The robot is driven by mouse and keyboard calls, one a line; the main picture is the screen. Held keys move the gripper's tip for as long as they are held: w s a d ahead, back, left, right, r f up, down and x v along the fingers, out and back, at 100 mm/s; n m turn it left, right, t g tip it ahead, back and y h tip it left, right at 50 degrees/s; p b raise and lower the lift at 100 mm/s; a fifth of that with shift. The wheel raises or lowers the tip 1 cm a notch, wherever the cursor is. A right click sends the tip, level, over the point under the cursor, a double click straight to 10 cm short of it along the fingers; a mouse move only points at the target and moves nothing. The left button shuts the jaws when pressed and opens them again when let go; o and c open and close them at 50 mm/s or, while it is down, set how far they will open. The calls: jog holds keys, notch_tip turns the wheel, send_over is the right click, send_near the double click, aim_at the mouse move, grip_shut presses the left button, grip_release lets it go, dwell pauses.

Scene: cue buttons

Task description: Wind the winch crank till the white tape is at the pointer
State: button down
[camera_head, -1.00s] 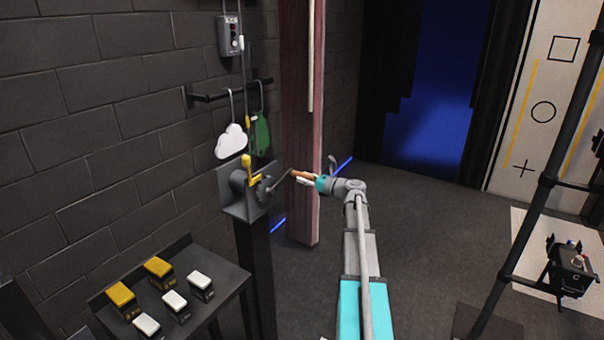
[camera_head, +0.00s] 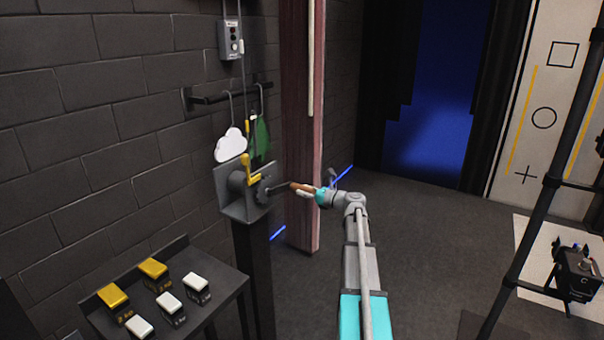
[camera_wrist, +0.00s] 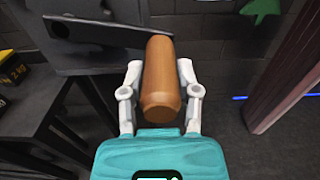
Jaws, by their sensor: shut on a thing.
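The grey winch (camera_head: 237,192) stands on a dark post at the left wall. Its crank arm (camera_head: 277,188) points right and ends in a brown wooden handle (camera_head: 301,187). My gripper (camera_head: 311,192) is shut on that handle. In the wrist view the handle (camera_wrist: 168,78) lies between both fingers, with the crank arm (camera_wrist: 95,30) at its far end. A yellow lever-like part (camera_head: 250,171) sits on top of the winch. Above it a thin line carries a small yellow piece (camera_head: 247,124). A small white mark (camera_head: 253,117) shows beside it; I cannot tell whether it is the tape.
A white cloud (camera_head: 230,146) and a green cutout (camera_head: 260,138) hang from a wall bar (camera_head: 228,93) above the winch. A shelf (camera_head: 215,307) with yellow and white blocks is at lower left. A reddish post (camera_head: 301,150) stands behind the handle.

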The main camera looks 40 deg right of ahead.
jog(key=f+b, duration=0.1)
jog(key=a+f+b, duration=0.1)
jog(key=shift+s+a+f, duration=0.1)
jog(key=shift+s+f, duration=0.1)
jog(key=shift+f, duration=0.15)
jog(key=a+f+b, duration=0.1)
jog(key=f+b, duration=0.1)
jog(key=s+a+f+b, duration=0.1)
jog(key=a+f+b, duration=0.1)
jog(key=shift+s+a, duration=0.15)
jog(key=shift+a, duration=0.05)
dwell(0.5)
jog(key=shift+s+a+f+b, duration=0.25)
jog(key=shift+s+a, duration=0.1)
jog(key=shift+a, duration=0.4)
jog(key=shift+s+a+f+b, duration=0.3)
jog(key=shift+a, duration=0.5)
jog(key=shift+s+a+f+b, duration=0.25)
jog(key=shift+s+a, duration=0.1)
jog(key=shift+a, duration=0.4)
